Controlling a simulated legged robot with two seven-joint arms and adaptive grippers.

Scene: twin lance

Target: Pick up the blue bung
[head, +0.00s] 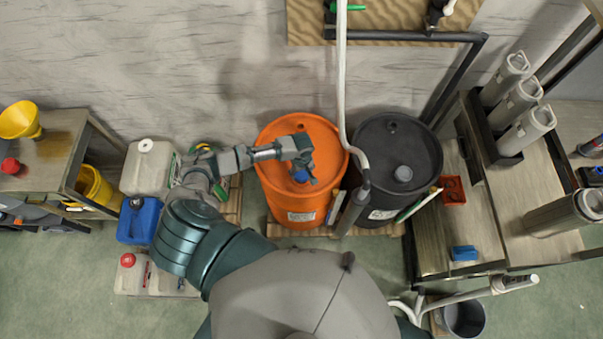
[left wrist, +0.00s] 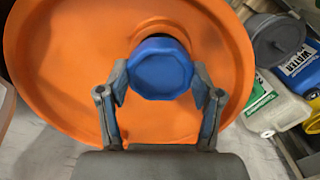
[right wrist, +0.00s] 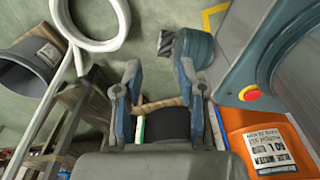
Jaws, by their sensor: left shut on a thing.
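The blue bung (left wrist: 161,68) is between the two fingers of my left gripper (left wrist: 160,80), which is shut on it. It is over the top of the orange drum (left wrist: 60,70), near a round fitting in the lid. I cannot tell whether the bung is clear of the drum. In the head view my left gripper (head: 303,172) reaches down over the orange drum (head: 275,150), and a bit of blue shows under it. My right gripper (right wrist: 158,75) has its fingers apart with nothing held between them. It is out of sight in the head view.
A black drum (head: 375,150) stands right of the orange one, with a pale hose (head: 342,70) hanging between them. Jerrycans (head: 150,165) stand at left. A bench (head: 465,215) with a red tray (head: 453,190) and blue block (head: 463,253) is at right.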

